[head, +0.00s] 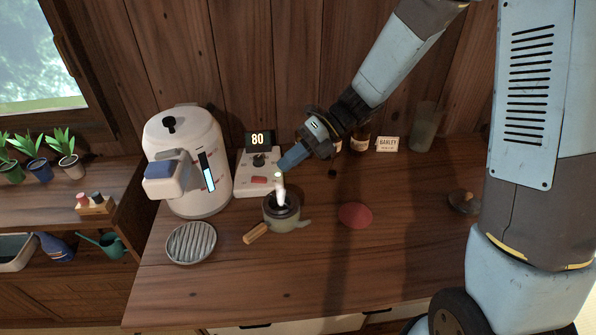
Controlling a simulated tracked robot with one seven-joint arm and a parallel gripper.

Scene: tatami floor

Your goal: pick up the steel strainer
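A small grey-green pot (286,222) with a wooden side handle (255,233) and a short spout stands upright on the wooden counter. A dark round rim shows in its mouth; it may be the steel strainer (291,210), but I cannot tell for sure. My gripper (280,193) points down over the pot, its pale tip at or just inside the mouth. The tip covers part of the opening. The fingers are too small to show whether they are open or shut, or hold anything.
A white kettle machine (214,192) and a device reading 80 (244,185) stand behind and left. A slatted round tray (190,243) lies at front left. A red disc (355,215) lies right of the pot. Bottles, a Barley sign (388,144) and a glass (424,127) stand behind. The front right counter is clear.

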